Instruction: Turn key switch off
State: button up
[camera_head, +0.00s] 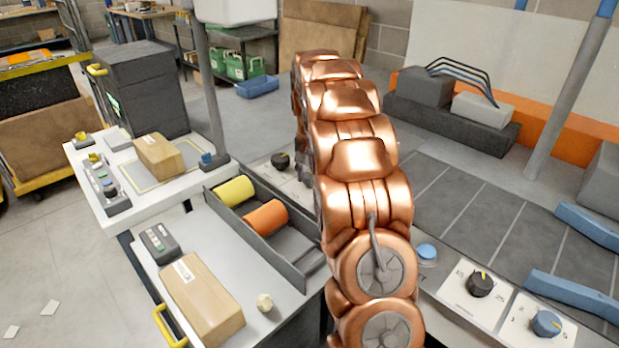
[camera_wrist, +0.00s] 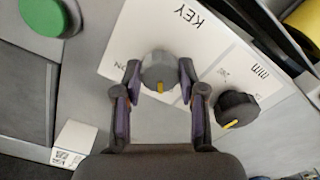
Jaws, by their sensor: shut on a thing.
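The key switch (camera_wrist: 158,66) is a round grey knob with a yellow mark, on a white plate (camera_wrist: 150,25) lettered KEY. Its yellow mark points toward the bottom of the wrist view. The letters ON show left of the knob, partly behind a finger; no OFF lettering is readable. My gripper (camera_wrist: 160,74) is shut on the knob, with one dark finger on each side. In the head view my copper arm hides the gripper and the key switch.
A black knob (camera_wrist: 237,108) with a yellow mark sits close right of my gripper. A green button (camera_wrist: 44,16) is at upper left. In the head view, a grey tray (camera_head: 238,225) holds yellow and orange rolls; a blue button (camera_head: 427,251) and knobs (camera_head: 480,284) lie right of my arm.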

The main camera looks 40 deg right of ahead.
aim_at(309, 175)
jog(key=shift+n+b, duration=0.3)
jog(key=shift+n, duration=0.8)
jog(key=o, duration=1.1)
jog(key=shift+o, duration=0.2)
jog(key=shift+r, duration=0.1)
notch_tip(309, 175, up, 12)
jog(key=shift+a, duration=0.1)
